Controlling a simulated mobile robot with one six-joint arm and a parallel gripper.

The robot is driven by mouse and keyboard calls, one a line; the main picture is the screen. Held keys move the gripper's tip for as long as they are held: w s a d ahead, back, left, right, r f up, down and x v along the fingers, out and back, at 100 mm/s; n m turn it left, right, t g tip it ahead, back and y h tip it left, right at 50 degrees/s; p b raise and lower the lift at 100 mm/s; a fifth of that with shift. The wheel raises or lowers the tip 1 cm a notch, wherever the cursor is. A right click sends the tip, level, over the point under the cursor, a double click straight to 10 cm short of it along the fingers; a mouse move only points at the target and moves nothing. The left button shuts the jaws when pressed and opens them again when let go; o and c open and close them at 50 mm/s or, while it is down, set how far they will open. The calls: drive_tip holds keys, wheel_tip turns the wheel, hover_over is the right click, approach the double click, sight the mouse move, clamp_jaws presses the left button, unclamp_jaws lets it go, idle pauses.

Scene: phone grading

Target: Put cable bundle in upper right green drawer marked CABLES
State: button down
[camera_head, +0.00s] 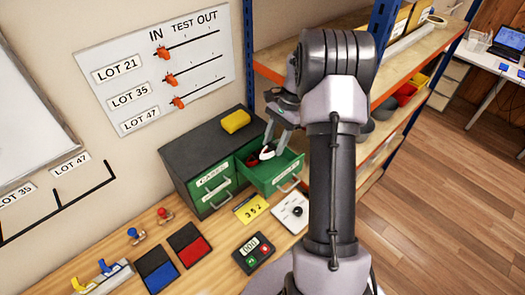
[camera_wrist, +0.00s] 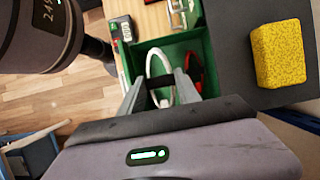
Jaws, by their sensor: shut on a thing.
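The open green drawer (camera_head: 290,178) is pulled out at the upper right of the dark cabinet (camera_head: 205,145). Its front label is too small to read. My gripper (camera_head: 267,148) is over this drawer, pointing down. In the wrist view my gripper (camera_wrist: 158,88) is shut on the white looped cable bundle (camera_wrist: 158,60), which has a dark band between the fingers. The bundle is inside the outline of the green drawer (camera_wrist: 180,45); whether it touches the floor I cannot tell. A red and black item (camera_wrist: 194,68) lies in the drawer beside the bundle.
A yellow sponge (camera_head: 236,121) sits on the cabinet top. Closed green drawers (camera_head: 212,190) are to the left. Shelving (camera_head: 410,50) stands right.

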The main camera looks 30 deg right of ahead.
drive_tip(key=f, duration=0.7)
drive_tip(key=shift+s+a+f, duration=0.1)
drive_tip(key=shift+s+f, duration=0.25)
drive_tip(key=shift+s, duration=0.05)
drive_tip(key=shift+a+f+b, duration=0.1)
drive_tip(key=shift+f+b, duration=0.35)
drive_tip(key=shift+f, duration=0.1)
drive_tip(key=c, duration=1.1)
unclamp_jaws()
drive_tip(key=shift+c, duration=0.2)
